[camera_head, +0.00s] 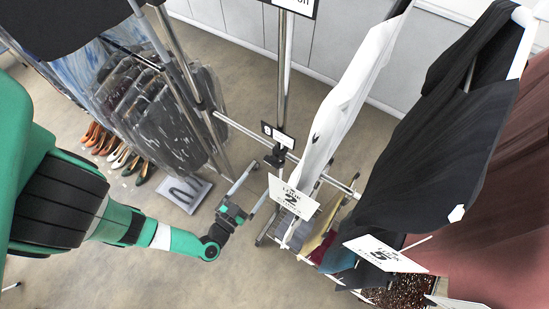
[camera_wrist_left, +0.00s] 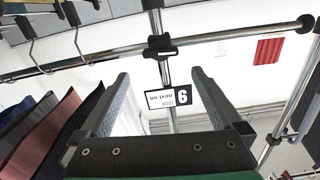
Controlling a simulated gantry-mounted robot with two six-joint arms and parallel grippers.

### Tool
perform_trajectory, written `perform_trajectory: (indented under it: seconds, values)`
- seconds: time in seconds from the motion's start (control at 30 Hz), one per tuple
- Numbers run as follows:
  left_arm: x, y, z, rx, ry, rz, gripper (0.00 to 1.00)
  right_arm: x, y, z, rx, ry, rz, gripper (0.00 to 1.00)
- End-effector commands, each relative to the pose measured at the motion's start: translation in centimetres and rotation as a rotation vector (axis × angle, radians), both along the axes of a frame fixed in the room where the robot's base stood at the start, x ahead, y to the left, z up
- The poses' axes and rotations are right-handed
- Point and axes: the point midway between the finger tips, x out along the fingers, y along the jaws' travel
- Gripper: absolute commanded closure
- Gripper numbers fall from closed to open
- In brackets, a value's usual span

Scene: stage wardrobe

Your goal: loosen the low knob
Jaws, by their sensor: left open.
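A black knob (camera_head: 275,157) sits on the clamp where the upright chrome pole meets a horizontal rail, just below a small number card (camera_head: 278,136). In the left wrist view the black clamp and knob (camera_wrist_left: 160,47) show at the top centre, beyond my fingertips, with the card (camera_wrist_left: 172,97) on the pole between the fingers. My left gripper (camera_head: 262,178) is open and empty, below and left of the knob in the head view and apart from it. Its two spread fingers show in the wrist view (camera_wrist_left: 159,73). My right gripper is not in view.
Hanging garments, white (camera_head: 345,90), black (camera_head: 440,150) and maroon (camera_head: 510,195), crowd the right, with a "2" card (camera_head: 292,197) near my gripper. Bagged clothes (camera_head: 160,110) hang at left above several shoes (camera_head: 115,155).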

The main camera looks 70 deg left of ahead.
Motion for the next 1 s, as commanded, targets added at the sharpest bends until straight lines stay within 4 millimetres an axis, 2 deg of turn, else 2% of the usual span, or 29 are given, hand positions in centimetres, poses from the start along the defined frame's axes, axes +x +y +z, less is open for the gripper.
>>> perform_trajectory:
  seconds: [0.4,0.6,0.8,1.0]
  values:
    - [2.3,2.1,-0.1,-0.001,0.002,0.012,0.00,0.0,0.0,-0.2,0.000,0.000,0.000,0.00]
    - [4.6,3.8,-0.1,-0.001,-0.001,0.013,0.00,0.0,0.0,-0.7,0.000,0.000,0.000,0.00]
    - [7.7,5.9,-0.1,-0.001,-0.002,0.007,0.00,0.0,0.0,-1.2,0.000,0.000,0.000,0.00]
    - [9.1,6.9,-0.1,0.000,0.001,0.003,0.00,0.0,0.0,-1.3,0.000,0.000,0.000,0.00]
